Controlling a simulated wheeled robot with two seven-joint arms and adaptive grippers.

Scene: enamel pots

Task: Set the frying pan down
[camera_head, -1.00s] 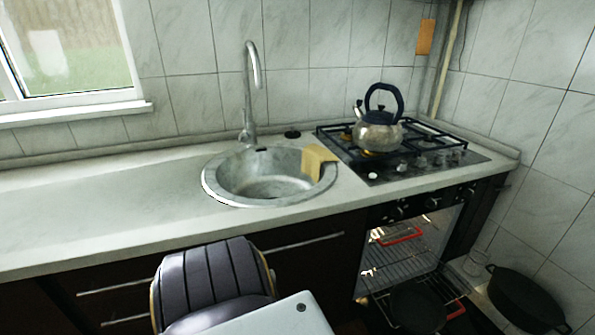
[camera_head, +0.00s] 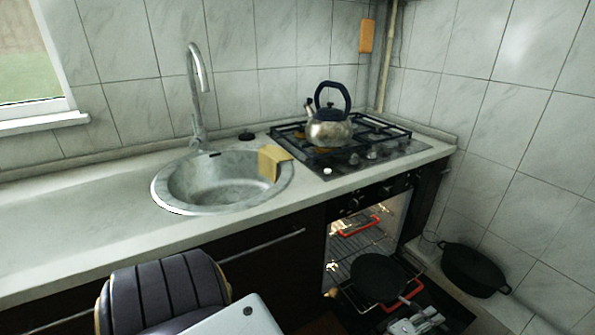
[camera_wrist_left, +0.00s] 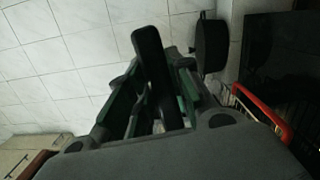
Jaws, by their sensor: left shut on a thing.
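The frying pan (camera_head: 378,277) is black and round. In the head view it is in front of the open oven, over the lower oven rack; I cannot tell whether it touches the rack. My left gripper (camera_head: 412,314) is at the bottom of the head view, at the pan's handle end. In the left wrist view the dark handle (camera_wrist_left: 150,55) stands between the fingers of the left gripper (camera_wrist_left: 158,95), which is shut on it. The pan's bowl is not clear in that view. My right gripper is not in view.
The open oven has wire racks with red-edged handles (camera_head: 359,227). A black pot (camera_head: 472,270) stands at the right by the tiled wall. A kettle (camera_head: 328,128) sits on the hob, and a yellow cloth (camera_head: 271,162) hangs on the sink rim (camera_head: 172,207). The left counter is clear.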

